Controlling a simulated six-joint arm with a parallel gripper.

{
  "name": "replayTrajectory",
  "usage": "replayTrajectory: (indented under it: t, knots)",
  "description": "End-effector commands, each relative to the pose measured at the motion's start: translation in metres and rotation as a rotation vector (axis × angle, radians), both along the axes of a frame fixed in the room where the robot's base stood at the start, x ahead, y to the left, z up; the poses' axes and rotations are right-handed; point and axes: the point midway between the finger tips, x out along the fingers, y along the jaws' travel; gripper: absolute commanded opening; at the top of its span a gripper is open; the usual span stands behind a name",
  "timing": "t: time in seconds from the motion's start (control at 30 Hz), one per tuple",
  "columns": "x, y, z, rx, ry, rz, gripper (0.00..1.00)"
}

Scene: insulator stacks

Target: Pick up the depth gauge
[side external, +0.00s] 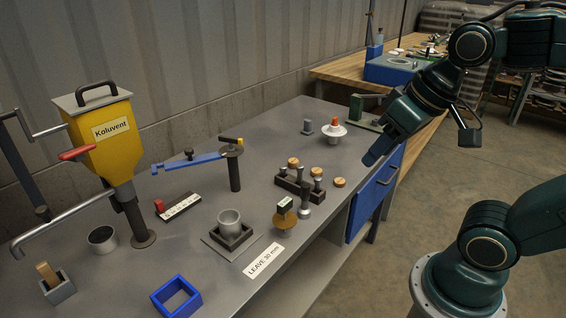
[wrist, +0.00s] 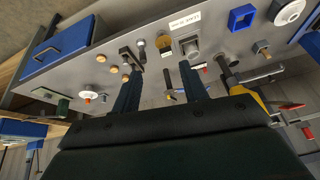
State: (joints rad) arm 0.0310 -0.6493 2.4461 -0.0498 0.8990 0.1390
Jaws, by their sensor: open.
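No thing is clearly marked as the depth gauge. One candidate is a brass-coloured round piece with a white-faced block on top (side external: 285,212), standing near the bench's front edge; it appears in the wrist view (wrist: 165,42). Another is a low dark block with a white marked strip and a red knob (side external: 178,207), further back left. My gripper (side external: 371,160) is open and empty, high over the bench's right end, apart from both. In the wrist view its two fingers (wrist: 158,76) are spread wide.
A dark rack with pegs (side external: 297,187) and wooden discs (side external: 339,183) stand right of the brass piece. A cup in a square holder (side external: 230,226) is left of it. A post with a blue arm (side external: 234,170) and a yellow hopper (side external: 102,130) rise behind and left.

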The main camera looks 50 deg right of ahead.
Motion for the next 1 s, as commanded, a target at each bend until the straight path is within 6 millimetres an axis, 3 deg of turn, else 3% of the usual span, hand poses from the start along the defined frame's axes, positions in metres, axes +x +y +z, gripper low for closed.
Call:
replayTrajectory:
  t: [0.47,1.0]
  knots:
    - [0.079,-0.001,-0.013,0.242,0.189,-0.399,0.44]
    - [0.164,-0.023,-0.068,0.482,0.437,-0.911,0.44]
